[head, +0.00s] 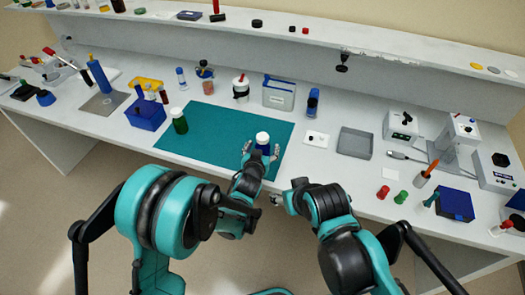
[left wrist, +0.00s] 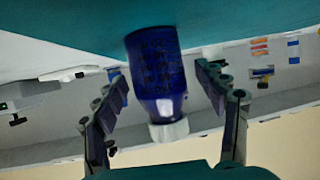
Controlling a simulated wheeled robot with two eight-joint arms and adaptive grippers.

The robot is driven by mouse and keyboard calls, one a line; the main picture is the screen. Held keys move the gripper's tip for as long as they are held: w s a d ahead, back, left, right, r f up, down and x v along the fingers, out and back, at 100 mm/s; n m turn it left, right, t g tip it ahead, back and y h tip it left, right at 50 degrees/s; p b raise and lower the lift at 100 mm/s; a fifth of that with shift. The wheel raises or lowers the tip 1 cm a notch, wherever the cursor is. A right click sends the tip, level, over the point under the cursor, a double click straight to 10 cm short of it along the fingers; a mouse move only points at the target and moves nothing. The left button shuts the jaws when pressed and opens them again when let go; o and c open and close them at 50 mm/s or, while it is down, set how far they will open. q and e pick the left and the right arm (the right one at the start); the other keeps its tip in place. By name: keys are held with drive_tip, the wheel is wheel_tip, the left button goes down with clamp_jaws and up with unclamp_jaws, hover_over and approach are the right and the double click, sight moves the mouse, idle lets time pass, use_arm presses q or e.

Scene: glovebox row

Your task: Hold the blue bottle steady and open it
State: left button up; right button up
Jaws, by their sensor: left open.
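The blue bottle (head: 263,149) with a white cap (head: 262,137) stands upright on the teal mat (head: 225,135), near its front right part. My left gripper (head: 261,154) is open, with one finger on each side of the bottle. In the left wrist view the blue bottle (left wrist: 156,75) appears upside down between the two spread fingers (left wrist: 165,100), with a visible gap to each. Its white cap (left wrist: 169,130) is on. My right gripper (head: 278,201) is by the table's front edge, right of the left wrist and apart from the bottle; its fingers are too small to read.
A blue bin (head: 146,117) is left of the mat. A grey tray (head: 356,143) and a white switch plate (head: 316,139) lie to the right. The mat's middle is clear.

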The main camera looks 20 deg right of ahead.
use_arm(q)
drive_tip(key=shift+c, duration=1.3)
drive_tip(key=c, duration=1.1)
drive_tip(key=shift+r, duration=0.15)
use_arm(e)
drive_tip(key=shift+r, duration=0.1)
